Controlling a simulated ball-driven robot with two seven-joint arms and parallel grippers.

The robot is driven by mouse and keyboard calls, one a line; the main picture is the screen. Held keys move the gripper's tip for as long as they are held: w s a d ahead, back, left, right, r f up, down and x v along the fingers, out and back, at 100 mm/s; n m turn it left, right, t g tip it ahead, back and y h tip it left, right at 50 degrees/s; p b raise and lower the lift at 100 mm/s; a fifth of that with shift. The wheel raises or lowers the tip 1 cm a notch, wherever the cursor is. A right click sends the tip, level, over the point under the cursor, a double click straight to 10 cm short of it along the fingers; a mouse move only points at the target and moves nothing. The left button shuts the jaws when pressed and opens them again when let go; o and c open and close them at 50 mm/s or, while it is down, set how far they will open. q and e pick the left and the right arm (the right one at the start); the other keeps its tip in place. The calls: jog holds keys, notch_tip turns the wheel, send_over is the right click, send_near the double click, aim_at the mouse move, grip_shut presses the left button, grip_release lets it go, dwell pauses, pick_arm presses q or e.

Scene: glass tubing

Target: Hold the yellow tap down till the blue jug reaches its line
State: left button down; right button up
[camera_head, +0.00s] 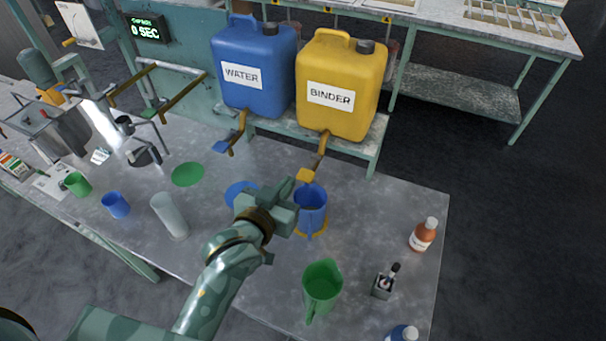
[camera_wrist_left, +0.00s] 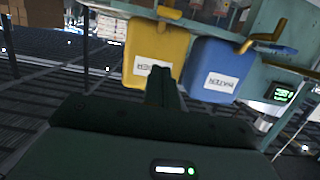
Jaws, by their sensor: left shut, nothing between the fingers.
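The blue jug (camera_head: 311,210) stands upright on a yellow disc (camera_head: 309,235), below the yellow tap (camera_head: 306,176). The tap's pipe comes down from the yellow BINDER can (camera_head: 349,78), which also shows in the left wrist view (camera_wrist_left: 155,52). My left gripper (camera_head: 291,187) is shut and empty, just left of the yellow tap and the jug's rim. I cannot tell whether it touches the tap. Its closed fingers (camera_wrist_left: 162,76) show in the left wrist view. I cannot make out the jug's line or its level. My right gripper is not in view.
The blue WATER can (camera_head: 254,68) and its blue tap (camera_head: 223,147) are to the left. A green jug (camera_head: 322,287), an orange bottle (camera_head: 424,234) and a small grey holder (camera_head: 384,284) stand on the table's right part. A display (camera_head: 147,28) reads 0 SEC.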

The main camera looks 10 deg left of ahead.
pick_arm(q)
send_over(310, 169)
jog(key=s, duration=0.5)
notch_tip(310, 169, down, 2)
jog(key=f, duration=0.2)
jog(key=a+f+b, duration=0.1)
jog(key=f, duration=0.1)
jog(key=shift+w+f+b, duration=0.1)
jog(key=shift+w+b, duration=0.1)
jog(key=shift+b, duration=0.1)
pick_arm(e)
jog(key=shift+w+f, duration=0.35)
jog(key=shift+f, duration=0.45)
